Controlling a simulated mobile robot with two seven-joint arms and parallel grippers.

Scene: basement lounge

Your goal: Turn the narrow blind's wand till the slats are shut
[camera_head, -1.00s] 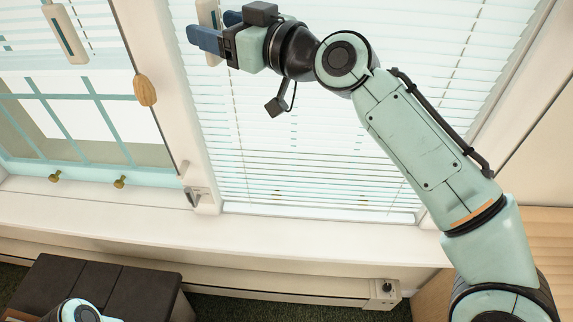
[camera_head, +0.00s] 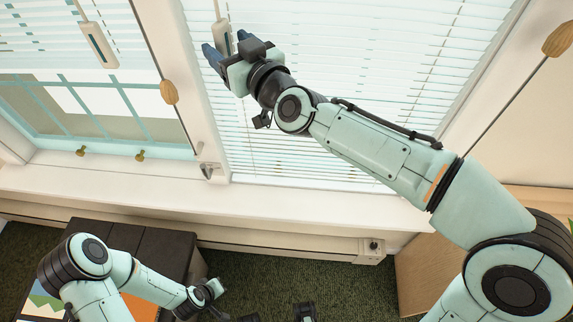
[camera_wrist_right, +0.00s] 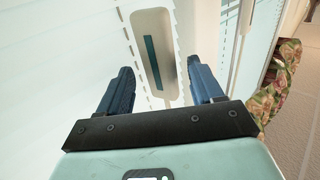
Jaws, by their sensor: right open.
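A white paddle-shaped wand handle (camera_head: 221,36) hangs at the left edge of the blind (camera_head: 330,60) in the middle window. In the right wrist view, the handle (camera_wrist_right: 155,55) has a teal stripe and shows between and beyond my fingers. My right gripper (camera_head: 228,47) is open, with one blue finger on each side of the handle; a gap shows on both sides in the wrist view (camera_wrist_right: 160,88). The blind's slats show thin gaps with light between them.
A second handle (camera_head: 98,45) hangs at the left window. Wooden cord knobs (camera_head: 169,92) hang beside the middle blind and at the far right (camera_head: 558,38). A sill (camera_head: 110,186) runs below the windows. A dark bench (camera_head: 150,240) stands at the lower left, with carpet (camera_head: 260,275) beside it.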

